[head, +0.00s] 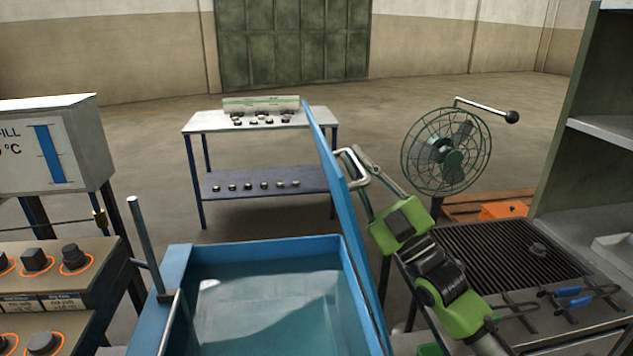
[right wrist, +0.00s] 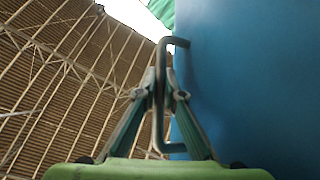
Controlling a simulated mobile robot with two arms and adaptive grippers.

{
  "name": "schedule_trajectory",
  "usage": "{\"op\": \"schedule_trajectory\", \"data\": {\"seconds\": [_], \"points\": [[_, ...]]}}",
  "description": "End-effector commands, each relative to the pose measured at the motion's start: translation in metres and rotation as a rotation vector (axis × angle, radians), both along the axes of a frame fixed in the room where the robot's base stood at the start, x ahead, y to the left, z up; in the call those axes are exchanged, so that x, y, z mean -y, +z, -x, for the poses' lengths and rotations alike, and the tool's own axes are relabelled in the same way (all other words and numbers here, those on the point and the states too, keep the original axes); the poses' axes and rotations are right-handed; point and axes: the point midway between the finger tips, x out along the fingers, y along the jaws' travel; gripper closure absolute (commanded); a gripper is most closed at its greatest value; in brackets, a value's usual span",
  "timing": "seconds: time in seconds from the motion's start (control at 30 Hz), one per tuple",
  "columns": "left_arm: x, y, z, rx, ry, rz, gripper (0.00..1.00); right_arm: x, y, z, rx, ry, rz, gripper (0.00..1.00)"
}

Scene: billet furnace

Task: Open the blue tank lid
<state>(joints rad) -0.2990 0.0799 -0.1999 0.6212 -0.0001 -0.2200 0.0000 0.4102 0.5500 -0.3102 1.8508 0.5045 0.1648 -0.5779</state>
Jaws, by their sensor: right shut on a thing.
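The blue tank (head: 178,265) stands in the lower middle of the head view, with water inside. Its blue lid (head: 342,200) is raised, close to upright, on the tank's right side, seen nearly edge-on. The lid's underside or top face fills the right of the right wrist view (right wrist: 250,80). A bent metal handle (right wrist: 160,95) sticks out from the lid. My right gripper (head: 357,165) is at this handle on the lid's right side, its fingers shut around the handle bar. My left gripper is not in view.
A fan (head: 447,150) stands right of the lid, beside a black grate (head: 510,255) with blue-handled tongs (head: 575,300). A table (head: 210,122) with small metal pieces stands behind the tank. A control panel with knobs (head: 73,258) is at the left.

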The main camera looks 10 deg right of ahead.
Motion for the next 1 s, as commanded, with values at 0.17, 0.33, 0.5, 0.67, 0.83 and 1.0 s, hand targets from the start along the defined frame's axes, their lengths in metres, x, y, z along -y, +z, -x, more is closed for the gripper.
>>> {"op": "schedule_trajectory", "data": {"seconds": [0.17,0.33,0.5,0.67,0.83,1.0], "points": [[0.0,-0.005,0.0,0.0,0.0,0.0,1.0,0.021,-0.003,-0.001,-0.01,0.001,-0.044,1.0],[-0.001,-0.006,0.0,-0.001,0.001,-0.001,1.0,0.028,-0.002,-0.001,-0.011,0.001,-0.062,1.0],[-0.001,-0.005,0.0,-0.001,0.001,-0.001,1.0,0.029,-0.002,-0.001,-0.013,0.0,-0.064,1.0],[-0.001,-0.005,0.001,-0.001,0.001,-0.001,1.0,0.028,-0.003,-0.001,-0.014,0.0,-0.062,1.0],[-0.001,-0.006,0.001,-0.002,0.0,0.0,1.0,0.028,-0.002,-0.001,-0.011,0.0,-0.062,0.74],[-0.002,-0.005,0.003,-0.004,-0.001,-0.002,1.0,0.029,0.0,0.0,-0.006,0.0,-0.063,0.74]]}}
